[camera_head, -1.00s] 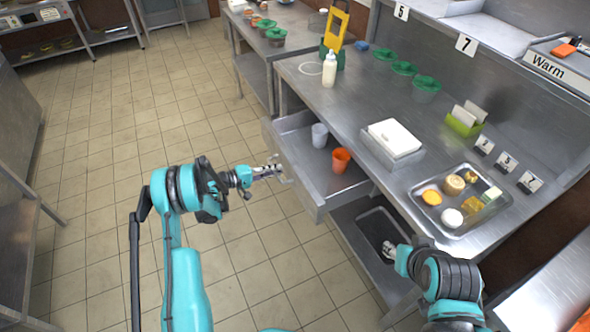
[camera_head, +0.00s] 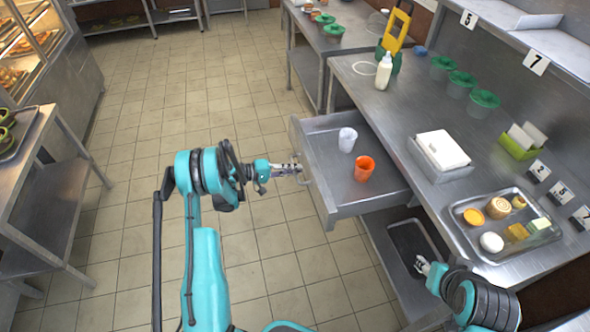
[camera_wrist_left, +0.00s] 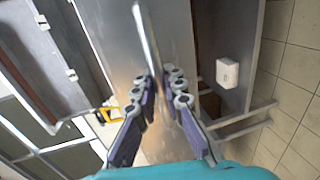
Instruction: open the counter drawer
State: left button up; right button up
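The counter drawer (camera_head: 345,212) is pulled well out from under the steel counter. It holds a white cup (camera_head: 347,139) and an orange cup (camera_head: 364,168). My left gripper (camera_head: 299,168) is at the drawer front, at its handle (camera_head: 308,184). In the left wrist view my left gripper's fingers (camera_wrist_left: 162,88) come close together around a thin bright bar, and the metal front fills the middle. The contact itself is partly hidden. My right gripper (camera_head: 422,265) is low at the right, over the lower shelf; its fingers are too small to read.
On the counter (camera_head: 395,120) stand a white box (camera_head: 442,149), a food tray (camera_head: 480,258), green-lidded containers (camera_head: 461,83), a bottle (camera_head: 383,72) and a yellow-green stand (camera_head: 396,40). A side table (camera_head: 60,200) is at the left. The tiled floor (camera_head: 215,110) between is clear.

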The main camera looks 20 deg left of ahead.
pick_arm(q)
jog(key=o, duration=0.4)
jog(key=shift+a, duration=0.1)
jog(key=v, duration=1.1)
jog(key=shift+s+a, duration=0.3)
jog(key=s+d+r+m+g+y, duration=0.1)
jog(key=s+d+r+g+y, duration=0.15)
jog(key=d+r, duration=0.5)
jog(key=s+d+r+m+g+y, duration=0.1)
jog(key=d+r+y, duration=0.2)
jog(key=d+r, duration=0.45)
jog(key=s+d+r+m+y, duration=0.1)
jog(key=s+y, duration=0.1)
jog(key=s, duration=0.5)
jog(key=s+d+r+m+t+y, duration=0.1)
jog(key=s+m+y, duration=0.1)
jog(key=s, duration=0.5)
jog(key=s+d+r+m+y, duration=0.1)
jog(key=s+m+y, duration=0.1)
jog(key=s, duration=0.5)
jog(key=shift+d+r+y, duration=0.3)
jog(key=shift+d+y, duration=0.1)
jog(key=shift+y, duration=0.15)
